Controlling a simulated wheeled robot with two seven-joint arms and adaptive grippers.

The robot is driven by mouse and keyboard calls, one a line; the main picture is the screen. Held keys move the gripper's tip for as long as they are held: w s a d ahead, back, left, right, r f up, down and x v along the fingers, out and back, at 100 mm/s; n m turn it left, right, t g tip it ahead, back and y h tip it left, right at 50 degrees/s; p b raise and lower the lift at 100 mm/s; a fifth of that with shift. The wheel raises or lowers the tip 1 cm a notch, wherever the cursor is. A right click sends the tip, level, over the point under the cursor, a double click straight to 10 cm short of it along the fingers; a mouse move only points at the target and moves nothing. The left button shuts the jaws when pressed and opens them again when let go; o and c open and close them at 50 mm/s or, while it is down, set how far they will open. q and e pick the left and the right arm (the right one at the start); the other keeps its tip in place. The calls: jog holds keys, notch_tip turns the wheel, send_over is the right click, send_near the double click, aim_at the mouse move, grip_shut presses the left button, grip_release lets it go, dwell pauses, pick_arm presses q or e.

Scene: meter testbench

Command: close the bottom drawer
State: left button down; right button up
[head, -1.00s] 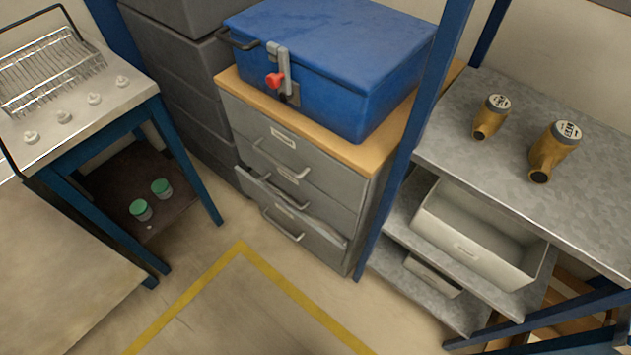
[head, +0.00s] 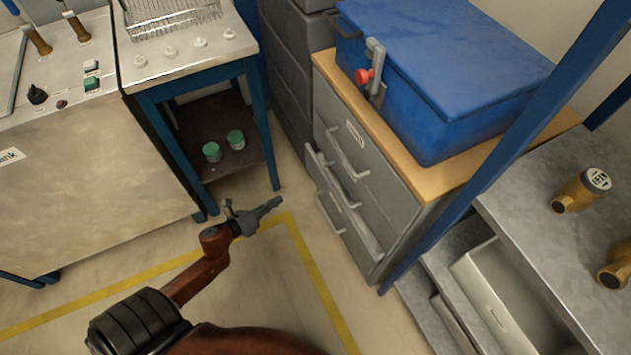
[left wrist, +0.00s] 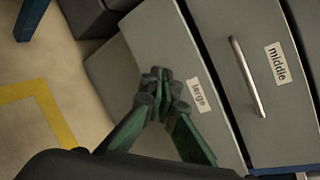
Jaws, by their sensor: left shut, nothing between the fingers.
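The bottom drawer (head: 354,232) of the grey cabinet stands slightly out, its top edge forward of the drawers above. Its bar handle (head: 329,216) faces the floor area in front. My left gripper (head: 279,202) is shut and empty, pointing right toward the drawer front, with a visible gap in the head view. My right gripper is not in view.
A blue case (head: 440,75) sits on the cabinet's wooden top (head: 440,185). A blue rack post (head: 500,150) stands right of the cabinet. A blue-legged table (head: 185,75) with green-lidded jars (head: 236,139) beneath is left. Yellow-lined floor (head: 300,255) is clear in front.

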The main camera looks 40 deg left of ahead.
pick_arm(q)
jog(key=w+r+m+h, duration=0.2)
jog(key=w+m+h, duration=0.1)
jog(key=m, duration=0.5)
jog(key=m+g+h+b, duration=0.1)
jog(key=m+h+b, duration=0.1)
jog(key=m+b, duration=0.2)
send_near(324, 180)
jog(key=x, duration=0.5)
jog(key=shift+d+f, duration=0.1)
jog(key=shift+d, duration=0.05)
jog(key=shift+w+d+b, duration=0.3)
jog(key=shift+w+b, duration=0.05)
jog(key=shift+w, duration=0.25)
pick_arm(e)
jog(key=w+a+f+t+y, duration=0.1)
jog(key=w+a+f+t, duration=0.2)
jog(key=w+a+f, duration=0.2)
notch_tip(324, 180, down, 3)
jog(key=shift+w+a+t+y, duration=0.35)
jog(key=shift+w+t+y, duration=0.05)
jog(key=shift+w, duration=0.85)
